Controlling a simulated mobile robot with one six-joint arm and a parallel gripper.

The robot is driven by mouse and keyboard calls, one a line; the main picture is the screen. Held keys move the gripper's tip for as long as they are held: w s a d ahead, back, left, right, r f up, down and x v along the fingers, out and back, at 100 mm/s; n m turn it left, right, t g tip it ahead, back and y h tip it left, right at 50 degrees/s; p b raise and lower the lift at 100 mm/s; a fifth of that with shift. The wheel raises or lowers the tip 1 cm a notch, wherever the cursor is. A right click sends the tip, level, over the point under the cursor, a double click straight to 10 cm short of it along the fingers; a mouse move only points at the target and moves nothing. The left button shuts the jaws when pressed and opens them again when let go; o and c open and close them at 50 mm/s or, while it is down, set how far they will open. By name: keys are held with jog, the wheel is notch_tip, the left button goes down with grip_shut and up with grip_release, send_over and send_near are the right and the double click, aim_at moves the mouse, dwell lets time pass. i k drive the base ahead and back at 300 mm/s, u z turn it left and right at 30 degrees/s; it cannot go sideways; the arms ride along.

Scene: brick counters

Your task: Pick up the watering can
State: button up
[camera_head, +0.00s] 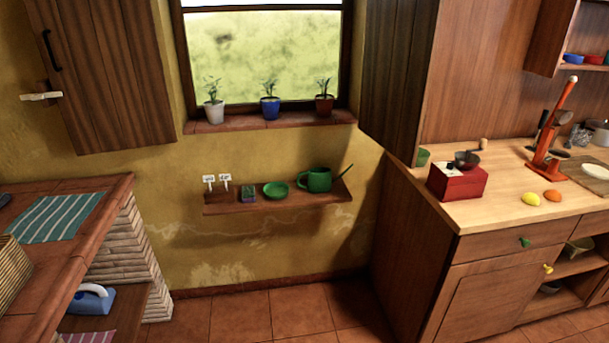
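A green watering can (319,180) stands upright on a wooden wall shelf (290,204) below the window, near the shelf's right end. Its spout points up and to the right, and its handle is on the left. A green dish (276,190) sits just to its left, apart from or close beside it. My gripper does not show in the head view.
A small box (249,194) and white plant labels (225,181) stand further left on the shelf. Potted plants line the windowsill (235,124) above. Counters flank both sides; a red box (457,181) stands on the right one. The tiled floor (270,318) between is clear.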

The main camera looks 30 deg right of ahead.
aim_at(320, 180)
jog(key=u, duration=0.2)
jog(key=i, duration=0.9)
jog(key=u, duration=0.15)
